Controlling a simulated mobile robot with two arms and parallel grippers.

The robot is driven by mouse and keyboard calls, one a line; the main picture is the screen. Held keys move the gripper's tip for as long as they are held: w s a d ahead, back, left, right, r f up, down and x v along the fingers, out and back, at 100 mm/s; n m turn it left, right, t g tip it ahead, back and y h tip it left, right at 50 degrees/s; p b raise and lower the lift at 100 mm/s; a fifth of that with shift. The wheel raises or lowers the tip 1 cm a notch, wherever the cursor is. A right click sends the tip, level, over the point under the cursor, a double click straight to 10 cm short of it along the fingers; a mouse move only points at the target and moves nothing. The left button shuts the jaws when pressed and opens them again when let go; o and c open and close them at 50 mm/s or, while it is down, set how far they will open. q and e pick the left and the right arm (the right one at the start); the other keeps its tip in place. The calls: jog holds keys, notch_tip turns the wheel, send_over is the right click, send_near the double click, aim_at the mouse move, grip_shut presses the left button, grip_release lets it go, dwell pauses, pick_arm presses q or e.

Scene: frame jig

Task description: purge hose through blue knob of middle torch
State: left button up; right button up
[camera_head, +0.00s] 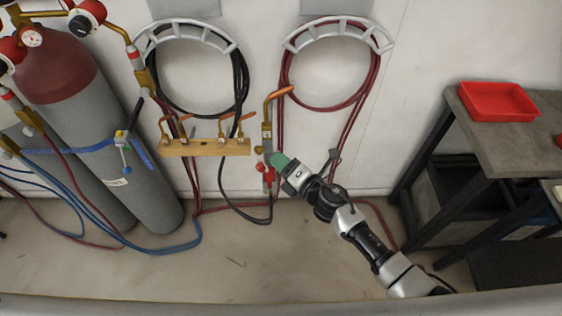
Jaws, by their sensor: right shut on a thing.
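A torch (267,131) stands upright in front of the wall, right of the wooden rack, with a brass body and a bent copper-coloured tip. A red knob (262,168) shows low on its left side. My right gripper (280,160) reaches in from the lower right, its green end against the lower part of this torch. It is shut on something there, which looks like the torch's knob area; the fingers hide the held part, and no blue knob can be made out. My left gripper is not in view.
A wooden rack (205,147) with copper-coloured tips is left of the torch. Coiled black hose (241,75) and red hose (375,75) hang on the wall. Grey cylinders (130,165) stand left, with blue hoses on the floor. A workbench (500,140) with a red tray (498,118) stands right.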

jog(key=o, duration=0.9)
jog(key=shift+b+v, duration=0.75)
jog(key=shift+v, duration=4.65)
jog(key=shift+f, duration=0.15)
